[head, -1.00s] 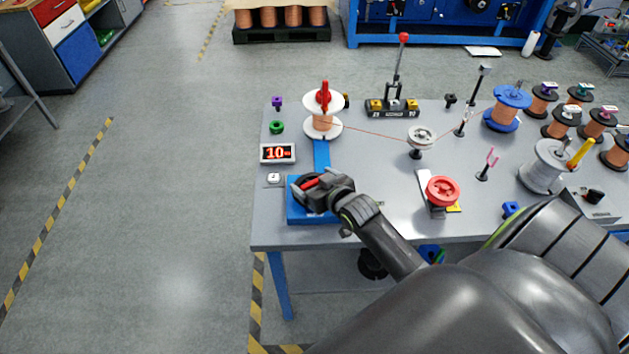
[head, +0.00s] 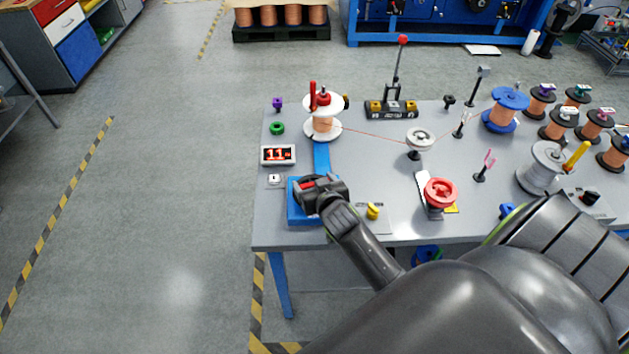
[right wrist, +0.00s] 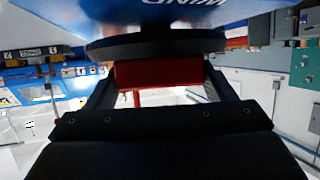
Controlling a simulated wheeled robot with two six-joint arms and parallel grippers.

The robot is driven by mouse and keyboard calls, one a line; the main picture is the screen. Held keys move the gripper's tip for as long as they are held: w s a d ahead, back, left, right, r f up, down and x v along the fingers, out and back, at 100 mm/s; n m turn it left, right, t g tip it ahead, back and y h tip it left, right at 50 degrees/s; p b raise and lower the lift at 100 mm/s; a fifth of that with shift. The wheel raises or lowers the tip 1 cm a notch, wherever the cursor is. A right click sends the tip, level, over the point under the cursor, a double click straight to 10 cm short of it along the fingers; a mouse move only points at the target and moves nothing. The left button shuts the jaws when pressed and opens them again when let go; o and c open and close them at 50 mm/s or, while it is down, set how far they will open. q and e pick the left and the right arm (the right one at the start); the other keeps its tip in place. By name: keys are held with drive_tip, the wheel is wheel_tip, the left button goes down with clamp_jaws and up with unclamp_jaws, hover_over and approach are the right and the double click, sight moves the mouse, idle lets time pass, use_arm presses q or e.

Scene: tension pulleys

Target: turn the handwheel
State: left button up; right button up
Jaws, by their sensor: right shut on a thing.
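The handwheel is a dark disc with a red grip (head: 306,186) on a blue base (head: 297,214) at the table's front left. My right gripper (head: 312,188) reaches over it from the right and hides much of it. In the right wrist view the red grip (right wrist: 158,74) sits between my two fingers, shut on it, just beside the black disc (right wrist: 155,46). A copper-wound spool (head: 323,122) with white flanges and a red clamp (head: 313,96) stands behind the base. A counter display (head: 278,155) appears to read 11. My left gripper is not in view.
A thin wire runs from the spool past a white pulley (head: 420,138) toward a blue-flanged spool (head: 506,108). A red knob (head: 440,192) stands right of my gripper, with a small yellow knob (head: 373,211) between. Several spools crowd the table's right end.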

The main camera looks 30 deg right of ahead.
drive_tip(key=m+g+h+b, duration=0.1)
drive_tip(key=m+h+b, duration=0.1)
drive_tip(key=h+b, duration=0.1)
drive_tip(key=shift+f+m, duration=0.15)
drive_tip(key=shift+m, duration=0.25)
drive_tip(key=shift+r+m+g+h+b, duration=0.2)
drive_tip(key=shift+m+g+h+b, duration=0.5)
drive_tip(key=shift+m+h+b, duration=0.4)
drive_tip(key=o, duration=1)
